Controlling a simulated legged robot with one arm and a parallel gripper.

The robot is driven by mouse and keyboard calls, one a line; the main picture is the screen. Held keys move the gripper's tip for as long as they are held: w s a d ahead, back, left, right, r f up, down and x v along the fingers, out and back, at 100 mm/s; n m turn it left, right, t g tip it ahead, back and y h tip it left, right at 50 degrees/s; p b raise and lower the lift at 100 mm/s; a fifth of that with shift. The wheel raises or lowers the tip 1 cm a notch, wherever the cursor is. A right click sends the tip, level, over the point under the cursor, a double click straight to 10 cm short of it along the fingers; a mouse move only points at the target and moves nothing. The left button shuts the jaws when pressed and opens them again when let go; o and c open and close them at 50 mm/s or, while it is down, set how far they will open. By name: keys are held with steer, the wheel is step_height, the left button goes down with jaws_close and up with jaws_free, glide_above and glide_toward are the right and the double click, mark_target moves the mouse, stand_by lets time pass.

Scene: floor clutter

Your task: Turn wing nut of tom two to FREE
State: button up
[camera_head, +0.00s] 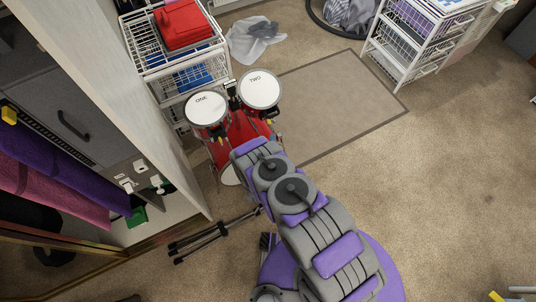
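Tom two (260,94), a small drum with a white head marked TWO, stands on the right of a red drum set. Tom one (205,113), marked ONE, is beside it on the left. A dark mount (232,92) sits between them above the red bass drum (241,128). A small yellowish part (270,121) shows below tom two's rim. I cannot tell whether it is the wing nut, nor read any FREE marking. My grey and purple arm reaches up from the bottom and covers part of the drum set. My gripper does not show.
A white wire rack (143,60) with a red case (183,24) stands behind the toms. A tripod stand (210,236) lies left of my arm. A tall cabinet is at left. Another wire rack (402,40) stands top right. The mat (345,105) and right-hand carpet are clear.

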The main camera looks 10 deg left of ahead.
steer(key=s, duration=0.7)
steer(key=shift+s+d+r, duration=0.2)
steer(key=shift+s+r, duration=0.1)
steer(key=shift+r, duration=0.15)
steer(key=shift+c, duration=0.4)
